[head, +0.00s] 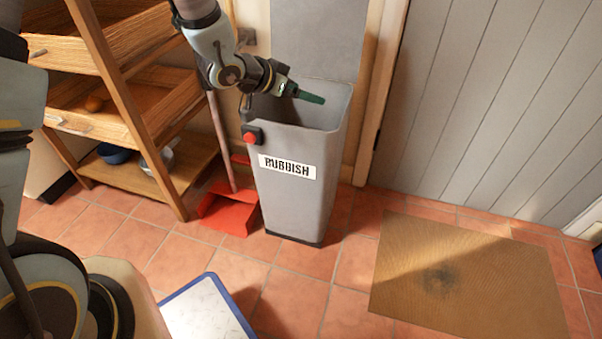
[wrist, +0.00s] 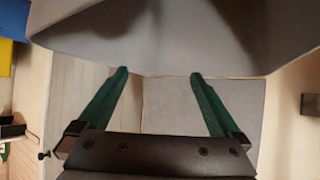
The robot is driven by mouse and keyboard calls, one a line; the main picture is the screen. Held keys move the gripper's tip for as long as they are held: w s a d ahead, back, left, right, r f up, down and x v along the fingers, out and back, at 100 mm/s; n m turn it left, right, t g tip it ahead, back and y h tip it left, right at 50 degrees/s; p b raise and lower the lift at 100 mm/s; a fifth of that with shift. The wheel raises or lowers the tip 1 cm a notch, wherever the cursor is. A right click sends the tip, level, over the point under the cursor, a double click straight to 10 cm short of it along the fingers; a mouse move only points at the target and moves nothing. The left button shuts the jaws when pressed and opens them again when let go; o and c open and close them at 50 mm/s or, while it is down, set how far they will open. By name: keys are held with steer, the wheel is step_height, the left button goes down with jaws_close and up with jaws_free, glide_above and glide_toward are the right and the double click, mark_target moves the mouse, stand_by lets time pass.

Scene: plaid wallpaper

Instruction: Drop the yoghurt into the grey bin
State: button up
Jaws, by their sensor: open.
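The grey bin (head: 298,200), labelled RUBBISH, stands upright on the tiles against the wall, its top open. My gripper (head: 312,98) is at the bin's mouth in the head view, its green fingers pointing right. In the wrist view my gripper (wrist: 159,74) is open, its two green fingers apart with nothing between them. A grey surface, apparently the bin (wrist: 170,35), fills the top of the wrist view. I see no yoghurt in either view. The inside bottom of the bin is hidden.
A wooden shelf unit (head: 128,110) stands left of the bin, with a red dustpan (head: 230,212) between them. A brown doormat (head: 455,275) lies at right before a grey door (head: 490,110). A blue-edged white board (head: 205,310) lies in front.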

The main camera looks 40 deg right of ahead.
steer(key=p+v, duration=0.1)
steer(key=v, duration=0.6)
steer(key=shift+d, duration=0.1)
